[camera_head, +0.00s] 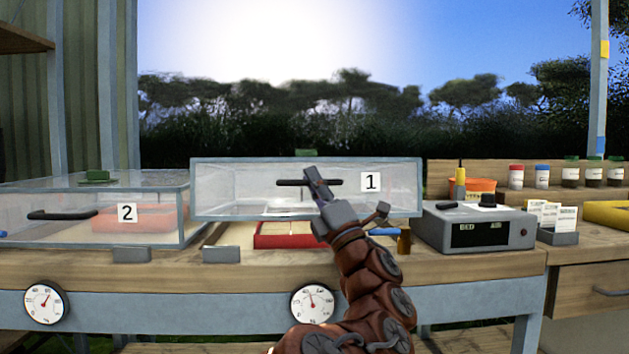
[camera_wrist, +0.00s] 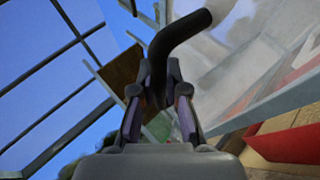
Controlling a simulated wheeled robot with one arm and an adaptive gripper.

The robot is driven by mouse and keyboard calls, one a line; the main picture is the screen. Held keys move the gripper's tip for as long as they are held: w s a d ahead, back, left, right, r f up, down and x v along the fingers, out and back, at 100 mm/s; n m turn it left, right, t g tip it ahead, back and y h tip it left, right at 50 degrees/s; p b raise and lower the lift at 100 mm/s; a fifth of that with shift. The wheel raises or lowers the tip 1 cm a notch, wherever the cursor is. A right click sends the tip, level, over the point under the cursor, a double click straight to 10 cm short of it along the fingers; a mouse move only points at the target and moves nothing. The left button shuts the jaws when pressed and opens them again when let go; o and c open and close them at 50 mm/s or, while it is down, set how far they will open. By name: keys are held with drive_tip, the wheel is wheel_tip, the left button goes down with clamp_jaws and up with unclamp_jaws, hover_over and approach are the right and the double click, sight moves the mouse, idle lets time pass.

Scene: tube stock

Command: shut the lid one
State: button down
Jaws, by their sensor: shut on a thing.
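Lid one (camera_head: 240,190) is a clear lid with a pale frame and a "1" label (camera_head: 370,181). It stands raised in the middle of the head view, with open space under its front edge. Its black bar handle (camera_head: 288,183) is on the front panel. My gripper (camera_head: 316,182) is shut on this handle, near its middle. In the wrist view the black handle (camera_wrist: 181,33) runs between the two fingers (camera_wrist: 158,95), and the clear panel lies at the right. The far hinge side of the lid is hard to make out.
A red tray (camera_head: 268,241) lies under the raised lid. Closed lid two (camera_head: 60,225) stands at the left. A grey device (camera_head: 474,231) and a small brown bottle (camera_head: 404,241) stand at the right. Jars line the shelf behind.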

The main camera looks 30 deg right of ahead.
drive_tip(key=shift+a+r, duration=0.1)
drive_tip(key=c, duration=1.2)
unclamp_jaws()
drive_tip(key=shift+s, duration=0.1)
drive_tip(key=shift+v, duration=3.7)
drive_tip(key=shift+c, duration=0.2)
